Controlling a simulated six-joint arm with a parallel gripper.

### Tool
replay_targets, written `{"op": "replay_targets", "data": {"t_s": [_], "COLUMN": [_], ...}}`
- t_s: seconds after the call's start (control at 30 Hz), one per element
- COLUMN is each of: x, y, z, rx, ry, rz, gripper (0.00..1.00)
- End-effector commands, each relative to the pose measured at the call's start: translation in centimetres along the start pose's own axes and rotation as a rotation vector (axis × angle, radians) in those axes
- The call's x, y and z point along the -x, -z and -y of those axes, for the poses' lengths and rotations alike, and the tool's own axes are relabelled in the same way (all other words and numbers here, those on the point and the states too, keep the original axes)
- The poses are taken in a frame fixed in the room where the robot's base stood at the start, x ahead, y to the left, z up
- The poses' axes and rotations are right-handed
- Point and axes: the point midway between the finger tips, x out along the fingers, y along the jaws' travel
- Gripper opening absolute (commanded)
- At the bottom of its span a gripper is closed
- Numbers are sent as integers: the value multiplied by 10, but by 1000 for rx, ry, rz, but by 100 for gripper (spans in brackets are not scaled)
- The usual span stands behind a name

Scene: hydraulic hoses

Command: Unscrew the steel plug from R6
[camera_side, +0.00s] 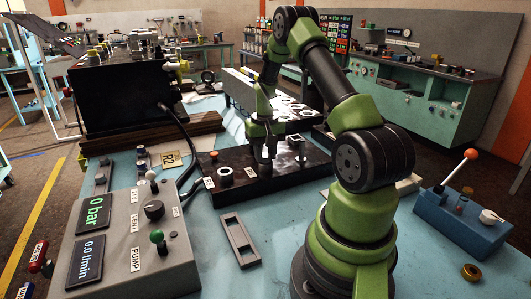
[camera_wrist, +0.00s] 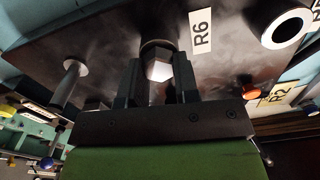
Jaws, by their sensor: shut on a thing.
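My gripper (camera_wrist: 158,85) is shut on the steel plug (camera_wrist: 159,68), a bright hexagonal head between its two dark fingers in the wrist view. The plug sits at the black block, beside the white R6 label (camera_wrist: 201,33). In the side view my gripper (camera_side: 266,157) points down onto the black block (camera_side: 285,176) on the blue table. The fingers cover the plug there, and its thread is hidden.
A white-ringed port (camera_side: 225,174) stands on the block left of my gripper, and a steel post (camera_wrist: 71,78) shows on the other side in the wrist view. A control box (camera_side: 135,235) with a 0 bar display stands front left. A flat slotted plate (camera_side: 240,240) lies in front. A blue lever box (camera_side: 460,220) stands at right.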

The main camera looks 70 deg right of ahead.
Motion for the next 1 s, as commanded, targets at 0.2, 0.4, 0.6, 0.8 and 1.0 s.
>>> {"op": "replay_targets", "data": {"t_s": [0.2,0.4,0.6,0.8,1.0], "x": [1,1,1,2,2], "y": [1,1,0,0,0], "z": [1,1,2,3,3], "rx": [106,116,377,605,629], "ry": [0,0,-2,-3,-3], "rz": [-2,-3,-3,-3,-4], "gripper": [3,3,3,3,3]}}
